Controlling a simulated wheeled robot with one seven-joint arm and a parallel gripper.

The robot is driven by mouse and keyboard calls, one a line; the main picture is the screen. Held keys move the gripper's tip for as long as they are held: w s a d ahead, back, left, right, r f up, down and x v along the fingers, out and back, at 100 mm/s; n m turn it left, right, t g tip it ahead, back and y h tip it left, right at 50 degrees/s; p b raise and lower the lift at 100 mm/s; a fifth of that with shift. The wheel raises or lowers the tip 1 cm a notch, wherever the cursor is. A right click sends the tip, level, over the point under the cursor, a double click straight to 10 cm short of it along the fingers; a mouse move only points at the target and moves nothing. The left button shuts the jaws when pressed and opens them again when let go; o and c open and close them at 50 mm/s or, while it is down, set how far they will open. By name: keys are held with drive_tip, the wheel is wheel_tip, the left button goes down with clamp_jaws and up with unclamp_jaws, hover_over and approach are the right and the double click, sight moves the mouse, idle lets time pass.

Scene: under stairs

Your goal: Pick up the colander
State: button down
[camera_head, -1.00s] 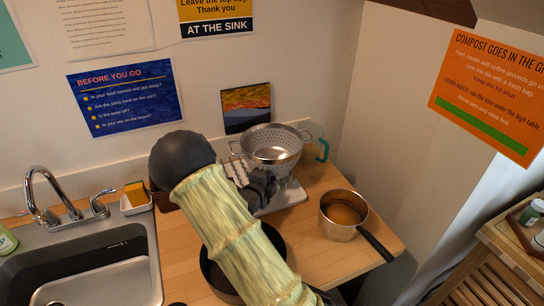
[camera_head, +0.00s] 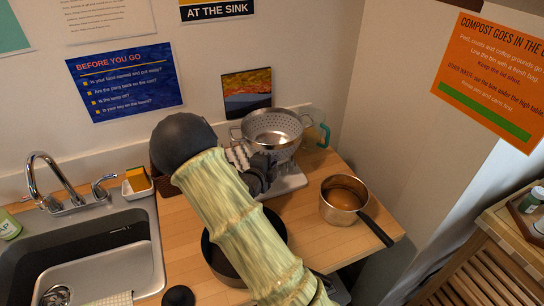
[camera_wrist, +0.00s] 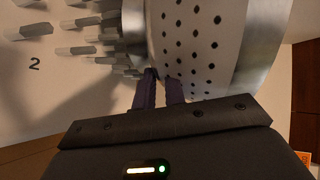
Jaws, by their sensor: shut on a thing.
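The colander (camera_head: 272,127) is a grey metal bowl with holes and two loop handles. It is upright at the back of the wooden counter, over a white drying rack with pegs (camera_head: 285,181). My gripper (camera_head: 266,160) reaches its near lower left side. In the wrist view the perforated wall of the colander (camera_wrist: 215,45) fills the upper right, and my gripper's dark fingers (camera_wrist: 158,88) are shut on it. My arm hides part of the rack, and I cannot tell whether the colander touches it.
A saucepan (camera_head: 344,199) stands at right, its dark handle pointing over the counter edge. A dark pan (camera_head: 221,266) is partly under my arm. A teal-handled clear jug (camera_head: 318,135) is close behind the colander's right side. The sink (camera_head: 80,255) is at left; bare counter (camera_head: 300,225) lies centre right.

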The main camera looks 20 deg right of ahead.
sight(272, 151)
wheel_tip(272, 151, up, 10)
drive_tip(key=shift+b, duration=0.55)
drive_tip(key=c, duration=2.1)
unclamp_jaws()
clamp_jaws()
